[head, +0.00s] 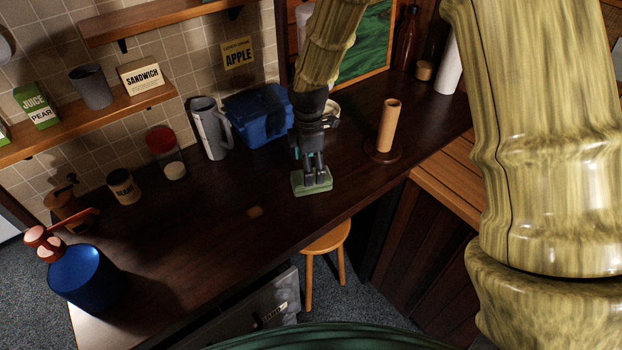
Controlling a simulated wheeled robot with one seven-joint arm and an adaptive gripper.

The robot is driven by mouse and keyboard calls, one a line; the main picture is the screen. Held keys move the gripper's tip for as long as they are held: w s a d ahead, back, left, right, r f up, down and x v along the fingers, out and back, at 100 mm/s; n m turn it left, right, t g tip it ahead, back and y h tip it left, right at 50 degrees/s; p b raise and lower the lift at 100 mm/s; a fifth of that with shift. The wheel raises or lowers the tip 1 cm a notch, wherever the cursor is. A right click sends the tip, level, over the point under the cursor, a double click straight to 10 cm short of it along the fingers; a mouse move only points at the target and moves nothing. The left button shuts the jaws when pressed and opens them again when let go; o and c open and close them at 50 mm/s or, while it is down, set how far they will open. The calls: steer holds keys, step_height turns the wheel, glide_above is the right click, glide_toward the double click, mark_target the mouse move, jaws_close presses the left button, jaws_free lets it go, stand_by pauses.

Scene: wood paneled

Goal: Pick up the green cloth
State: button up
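The green cloth (312,189) is a small, pale green folded piece on the dark wooden counter, near the middle of the head view. My gripper (316,178) points down right over it, with its dark fingers at the cloth's top. The fingers appear to touch or overlap the cloth. I cannot tell whether they are closed on it, and part of the cloth is hidden behind them.
A blue box (258,115) and grey pitcher (210,130) stand behind, a paper-roll holder (388,128) to the right. A blue kettle (85,278) is at the left end. A stool (327,240) stands below the front edge.

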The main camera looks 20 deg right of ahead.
mark_target(297, 177)
steer(key=shift+f+p, duration=0.3)
steer(key=shift+p, duration=0.05)
steer(key=shift+w+d+f+p, duration=0.2)
steer(key=shift+f+p, duration=0.2)
steer(key=shift+f, duration=0.2)
steer(key=shift+w+d+f+p, duration=0.1)
steer(key=shift+w+f+p, duration=0.1)
steer(key=shift+f+p, duration=0.3)
steer(key=shift+f, duration=1.2)
steer(key=shift+s, duration=0.1)
steer(key=shift+c, duration=0.5)
steer(key=c, duration=1.1)
steer(key=shift+r, duration=0.15)
